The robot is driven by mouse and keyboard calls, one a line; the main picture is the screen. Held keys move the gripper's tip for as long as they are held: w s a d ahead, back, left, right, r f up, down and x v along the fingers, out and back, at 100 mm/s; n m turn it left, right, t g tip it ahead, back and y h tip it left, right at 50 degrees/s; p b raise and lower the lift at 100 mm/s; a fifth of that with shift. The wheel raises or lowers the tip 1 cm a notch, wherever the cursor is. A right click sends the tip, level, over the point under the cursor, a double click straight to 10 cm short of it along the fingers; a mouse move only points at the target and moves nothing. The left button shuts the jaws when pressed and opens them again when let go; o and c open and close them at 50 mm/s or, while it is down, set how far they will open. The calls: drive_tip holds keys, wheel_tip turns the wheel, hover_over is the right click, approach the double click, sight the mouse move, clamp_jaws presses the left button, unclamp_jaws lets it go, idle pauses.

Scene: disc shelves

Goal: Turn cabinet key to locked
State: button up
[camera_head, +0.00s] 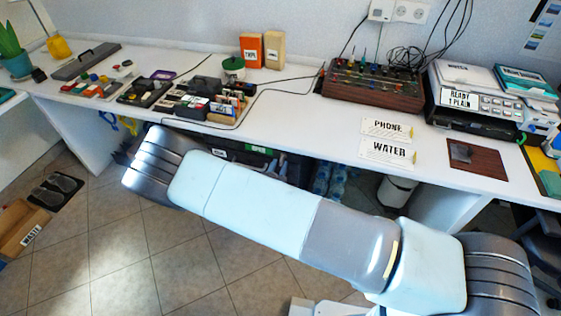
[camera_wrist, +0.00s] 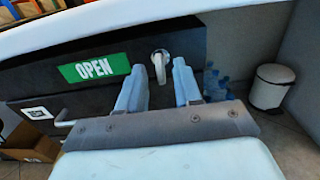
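A dark cabinet (camera_wrist: 110,52) fills the left and middle of the wrist view, under the white desk. A green OPEN sign (camera_wrist: 94,67) is on its front. The pale metal key (camera_wrist: 160,62) sticks out of the front to the right of the sign, its lower part pointing down. My gripper (camera_wrist: 159,80) is open, with one finger on each side of the key in the picture. I cannot tell whether the fingers touch it.
Blue bottles (camera_wrist: 214,84) and a white bin (camera_wrist: 271,87) stand to the right of the cabinet. A metal handle (camera_wrist: 64,121) and a white-marked panel (camera_wrist: 37,113) are at the lower left. The white desk edge (camera_wrist: 130,17) runs above the gripper.

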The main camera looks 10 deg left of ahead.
sight(281, 161)
drive_tip(key=shift+w+d, duration=0.1)
drive_tip(key=shift+w, duration=1.45)
drive_tip(key=shift+c, duration=0.4)
clamp_jaws()
